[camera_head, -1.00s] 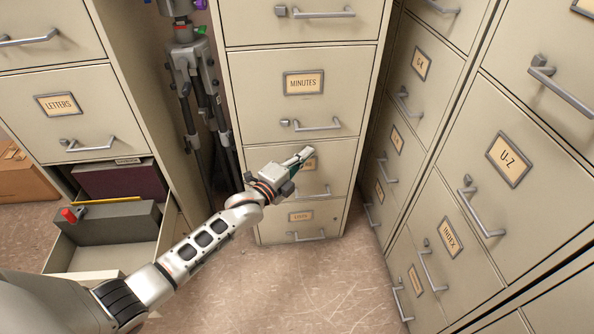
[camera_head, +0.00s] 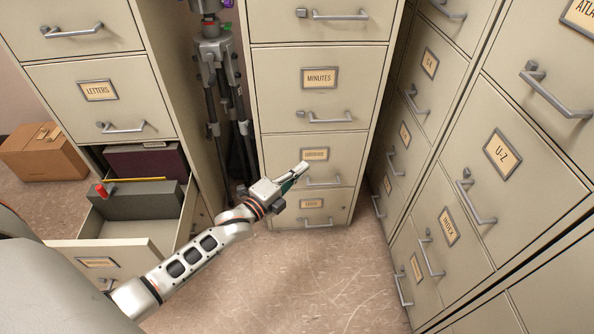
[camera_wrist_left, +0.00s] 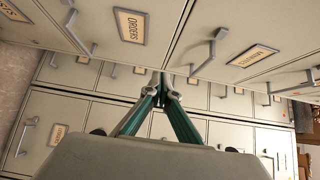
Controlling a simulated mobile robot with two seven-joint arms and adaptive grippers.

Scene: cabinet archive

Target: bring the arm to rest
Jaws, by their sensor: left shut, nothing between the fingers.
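My left arm reaches in from the lower left in the head view. Its gripper (camera_head: 300,170) is shut and empty, in front of the lower drawers of the middle cabinet (camera_head: 318,105). In the left wrist view the two fingers (camera_wrist_left: 164,84) meet at their tips, with cabinet fronts beyond them. From these views I cannot tell how far the fingertips are from the drawer front. My right gripper is not in view.
An open lower drawer (camera_head: 105,250) at left holds a grey box (camera_head: 150,200), a red item (camera_head: 101,190) and a dark maroon file. A tripod (camera_head: 222,100) stands between cabinets. A cardboard box (camera_head: 42,155) lies far left. Cabinets with protruding handles line the right. Central floor (camera_head: 290,275) is clear.

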